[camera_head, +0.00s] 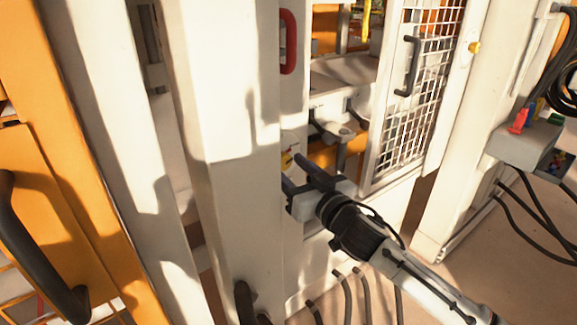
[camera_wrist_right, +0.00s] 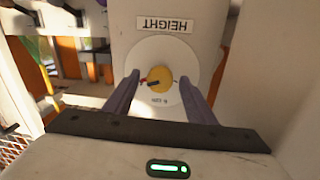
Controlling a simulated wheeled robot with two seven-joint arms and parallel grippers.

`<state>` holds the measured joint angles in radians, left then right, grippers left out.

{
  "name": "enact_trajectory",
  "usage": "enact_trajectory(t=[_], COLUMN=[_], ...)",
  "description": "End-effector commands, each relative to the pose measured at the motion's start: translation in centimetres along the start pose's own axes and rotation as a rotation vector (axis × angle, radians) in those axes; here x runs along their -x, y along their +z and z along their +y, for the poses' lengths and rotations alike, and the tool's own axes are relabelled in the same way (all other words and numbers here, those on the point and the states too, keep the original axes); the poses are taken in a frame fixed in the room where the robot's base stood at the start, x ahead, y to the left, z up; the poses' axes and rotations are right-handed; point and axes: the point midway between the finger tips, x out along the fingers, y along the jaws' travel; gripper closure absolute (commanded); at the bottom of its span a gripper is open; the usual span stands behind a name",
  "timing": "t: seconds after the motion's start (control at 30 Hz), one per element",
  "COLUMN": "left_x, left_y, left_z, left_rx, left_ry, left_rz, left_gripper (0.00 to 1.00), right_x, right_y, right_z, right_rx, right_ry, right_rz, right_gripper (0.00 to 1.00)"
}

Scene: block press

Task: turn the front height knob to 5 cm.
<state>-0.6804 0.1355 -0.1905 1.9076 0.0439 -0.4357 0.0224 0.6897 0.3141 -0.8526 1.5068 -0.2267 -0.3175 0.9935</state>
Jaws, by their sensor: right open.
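The front height knob (camera_wrist_right: 157,72) is yellow, with a small dark and red mark at its edge, on a round white dial (camera_wrist_right: 171,95). A "HEIGHT" label (camera_wrist_right: 165,25) shows upside down in the right wrist view. Small print on the dial is too blurred to read surely. My right gripper (camera_head: 300,172) reaches the post from the lower right. My left gripper does not clearly show.
A white post (camera_head: 230,120) stands left of the knob. A mesh door (camera_head: 415,90) with a black handle stands to the right. A red handle (camera_head: 289,42) is above. Dark hoses (camera_head: 345,295) rise below, and a grey box (camera_head: 530,145) with cables is at far right.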

Motion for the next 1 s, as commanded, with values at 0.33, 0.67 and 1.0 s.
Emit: enact_trajectory(t=[0.33, 0.67, 1.0], left_x=[0.12, 0.17, 0.25], left_y=[0.31, 0.37, 0.25], left_z=[0.1, 0.12, 0.11], left_rx=[0.001, 0.001, 0.001], left_ry=[0.002, 0.002, 0.001], left_rz=[-0.006, -0.007, -0.006], left_gripper=[0.69, 0.69, 0.69], right_x=[-0.1, -0.08, -0.08], right_y=[-0.02, 0.01, 0.11], right_z=[-0.06, -0.04, -0.09], right_rx=[0.0, 0.005, 0.137], right_ry=[-0.001, -0.001, -0.002], right_rz=[0.001, 0.001, 0.013], right_gripper=[0.63, 0.9, 0.9])
